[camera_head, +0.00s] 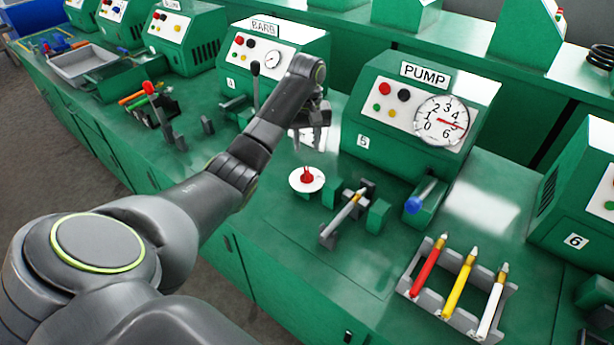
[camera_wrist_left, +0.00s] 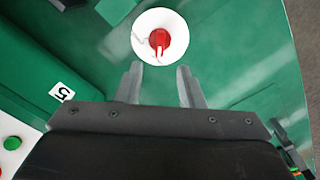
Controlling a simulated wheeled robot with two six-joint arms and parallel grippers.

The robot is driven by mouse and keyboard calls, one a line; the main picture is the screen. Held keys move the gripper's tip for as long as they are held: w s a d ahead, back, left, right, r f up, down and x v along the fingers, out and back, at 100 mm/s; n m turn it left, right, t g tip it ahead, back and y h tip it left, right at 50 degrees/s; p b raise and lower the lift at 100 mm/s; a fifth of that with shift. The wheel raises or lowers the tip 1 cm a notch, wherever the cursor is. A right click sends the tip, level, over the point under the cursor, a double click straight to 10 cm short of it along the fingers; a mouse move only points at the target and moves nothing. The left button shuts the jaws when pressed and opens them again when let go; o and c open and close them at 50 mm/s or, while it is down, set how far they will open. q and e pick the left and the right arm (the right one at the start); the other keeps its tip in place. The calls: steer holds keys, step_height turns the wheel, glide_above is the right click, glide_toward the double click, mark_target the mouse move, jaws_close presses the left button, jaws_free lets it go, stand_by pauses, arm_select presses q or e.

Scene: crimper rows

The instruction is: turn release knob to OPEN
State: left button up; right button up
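The release knob (camera_head: 307,176) is a small red knob on a round white dial plate (camera_head: 296,184), set in the green bench top in front of the PUMP machine. My left gripper (camera_head: 309,146) is above and just behind the knob, pointing down, apart from it. In the left wrist view the red knob (camera_wrist_left: 159,40) sits on its white plate (camera_wrist_left: 144,22), just beyond the gap between the two fingertips (camera_wrist_left: 159,70). The fingers are open with nothing between them. Lettering on the plate is too small to read. My right gripper is not in view.
The PUMP machine (camera_head: 375,128) with a gauge (camera_head: 441,121) stands behind the knob. A clamped rod (camera_head: 343,219), a blue-ended handle (camera_head: 414,205) and a rack (camera_head: 408,287) with red, yellow and white tools lie to the right. A black-topped lever (camera_head: 255,70) stands at left. The bench front is clear.

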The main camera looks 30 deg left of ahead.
mark_target(307, 171)
arm_select(q)
step_height(307, 171, down, 10)
steer(key=shift+r+p, duration=0.15)
steer(key=shift+p, duration=0.25)
jaws_close()
